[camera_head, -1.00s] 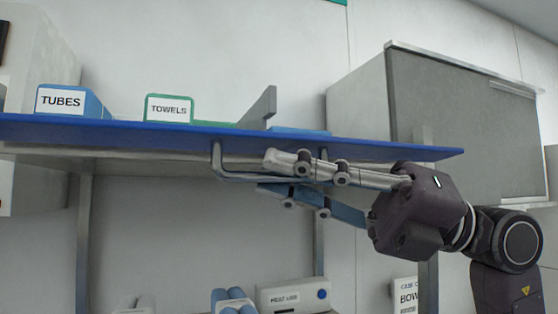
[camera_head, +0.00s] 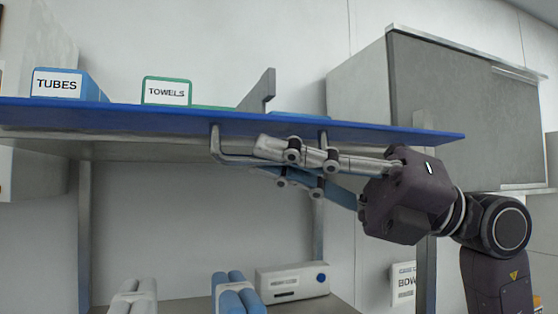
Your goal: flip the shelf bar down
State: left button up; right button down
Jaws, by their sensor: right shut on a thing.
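The shelf bar (camera_head: 214,143) is a thin grey bent rod under the front edge of the blue shelf (camera_head: 350,132). Its left end drops from the shelf and bends to the right. My right gripper (camera_head: 257,159) comes in from the right below the shelf, with its fingers pointing left. It is shut on the bar's horizontal part, and its fingers hide much of the rod. My left gripper is out of view.
A blue TUBES bin (camera_head: 63,84) and a green TOWELS bin (camera_head: 166,92) stand on the shelf, left of a grey divider (camera_head: 258,92). A grey cabinet (camera_head: 465,110) is at the right. Blue rolls (camera_head: 236,294) and a white device (camera_head: 292,282) sit on a lower surface.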

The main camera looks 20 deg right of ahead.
jog(key=w+f+n+g+b, duration=0.1)
jog(key=w+n+g, duration=0.1)
jog(key=n+g, duration=0.3)
jog(key=w+f+n+g+b, duration=0.2)
jog(key=w+n+g, duration=0.1)
jog(key=n, duration=1.1)
jog(key=shift+w+n+g+y, duration=0.2)
jog(key=shift+n+g+y, duration=0.15)
jog(key=shift+g, duration=0.55)
jog(key=c, duration=2.3)
grip_release()
